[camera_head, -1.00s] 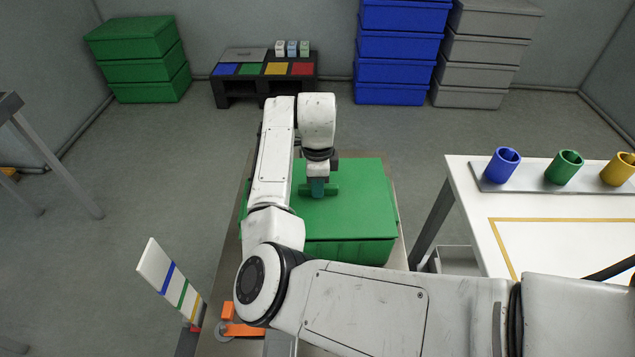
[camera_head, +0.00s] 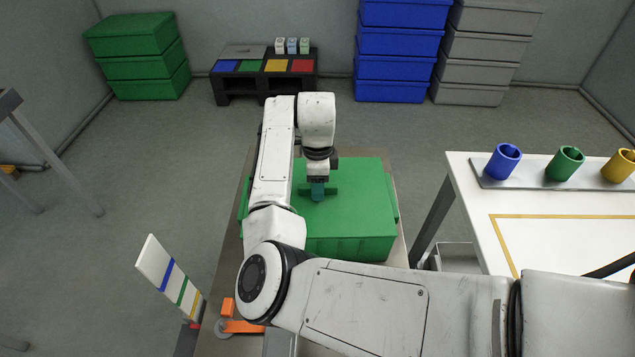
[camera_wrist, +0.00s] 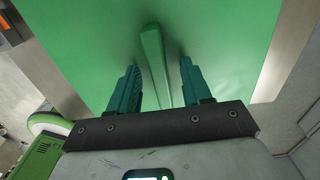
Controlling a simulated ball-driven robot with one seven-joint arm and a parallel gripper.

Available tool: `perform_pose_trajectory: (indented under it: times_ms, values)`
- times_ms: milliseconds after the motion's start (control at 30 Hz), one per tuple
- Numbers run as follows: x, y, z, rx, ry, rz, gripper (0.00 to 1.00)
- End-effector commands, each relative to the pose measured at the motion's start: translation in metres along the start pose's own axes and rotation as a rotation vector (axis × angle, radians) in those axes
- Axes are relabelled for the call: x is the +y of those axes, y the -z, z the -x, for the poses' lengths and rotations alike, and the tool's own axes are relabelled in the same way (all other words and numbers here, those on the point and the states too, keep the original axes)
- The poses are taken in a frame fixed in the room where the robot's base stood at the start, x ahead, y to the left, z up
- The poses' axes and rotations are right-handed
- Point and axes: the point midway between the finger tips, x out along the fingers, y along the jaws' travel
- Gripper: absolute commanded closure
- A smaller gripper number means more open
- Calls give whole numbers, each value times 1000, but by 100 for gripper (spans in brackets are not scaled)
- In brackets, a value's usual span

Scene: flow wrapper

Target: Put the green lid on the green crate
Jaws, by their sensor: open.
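The green lid (camera_head: 355,200) lies over the top of the green crate (camera_head: 350,248), which stands on a bench in front of me. The lid looks flat on the crate and roughly lined up with its edges; its far left corner is partly hidden by my arm. My gripper (camera_head: 318,194) is over the lid's middle, around its raised handle. In the wrist view the handle, a green bar (camera_wrist: 154,60), stands between the two teal fingers of my gripper (camera_wrist: 156,85), with a gap on each side.
The bench (camera_head: 225,290) carries an orange piece (camera_head: 240,326) near the crate. A striped board (camera_head: 170,277) stands at left. A white table (camera_head: 560,200) with blue, green and yellow cups is at right. Green, blue and grey crates are stacked at the back wall.

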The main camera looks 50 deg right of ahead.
Motion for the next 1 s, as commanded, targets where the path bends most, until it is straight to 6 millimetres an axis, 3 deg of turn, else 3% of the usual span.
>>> perform_pose_trajectory:
  times_ms: [267, 700, 1000]
  values:
    - [0, 0, 6, -1, 1, 0, 51]
    - [-1, 0, 83, -1, 2, -1, 51]
    - [0, 0, 107, 1, 0, 0, 51]
